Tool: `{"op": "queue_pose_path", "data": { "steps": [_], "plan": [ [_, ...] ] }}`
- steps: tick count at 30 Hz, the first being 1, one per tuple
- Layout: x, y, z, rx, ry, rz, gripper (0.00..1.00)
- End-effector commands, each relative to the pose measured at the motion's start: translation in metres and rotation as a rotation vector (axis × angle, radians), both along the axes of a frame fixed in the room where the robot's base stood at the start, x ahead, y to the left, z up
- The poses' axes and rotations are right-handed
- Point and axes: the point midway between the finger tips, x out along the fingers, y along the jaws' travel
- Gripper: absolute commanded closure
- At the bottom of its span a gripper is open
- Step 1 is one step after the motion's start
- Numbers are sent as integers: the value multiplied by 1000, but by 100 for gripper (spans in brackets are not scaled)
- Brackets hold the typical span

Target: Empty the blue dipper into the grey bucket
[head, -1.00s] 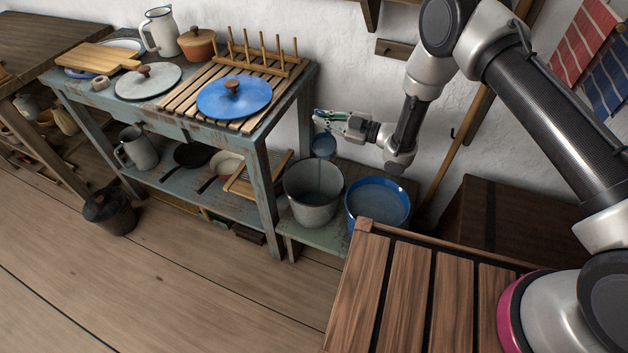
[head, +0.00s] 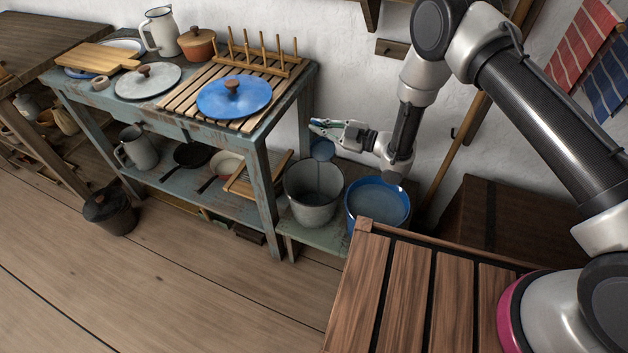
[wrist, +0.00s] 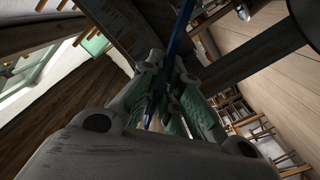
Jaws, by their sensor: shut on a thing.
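The blue dipper (head: 322,150) shows in the head view as a small blue cup below the fingertips, above the back of the grey bucket. My gripper (head: 322,127) is shut on its handle, which shows as a thin blue strip (wrist: 182,35) between the fingers in the wrist view. The grey bucket (head: 312,206) stands on a low shelf, below the dipper. Its visible inside is grey. I cannot tell whether the dipper holds water or how far it is tilted.
A blue bucket (head: 378,204) with bluish contents stands right of the grey one. The worn blue-grey table (head: 262,165) is close on the left, with a blue lid (head: 234,97) and a peg rack (head: 265,57) on top. A slatted wooden surface (head: 405,290) is in front.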

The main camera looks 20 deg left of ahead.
Motion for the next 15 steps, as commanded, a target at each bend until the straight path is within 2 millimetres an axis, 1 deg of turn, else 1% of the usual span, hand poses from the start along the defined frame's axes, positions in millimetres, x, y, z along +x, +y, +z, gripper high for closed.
{"op": "queue_pose_path", "data": {
  "steps": [15],
  "plan": [
    [-11,1,-5,-3,-57,1,100]
  ]
}}
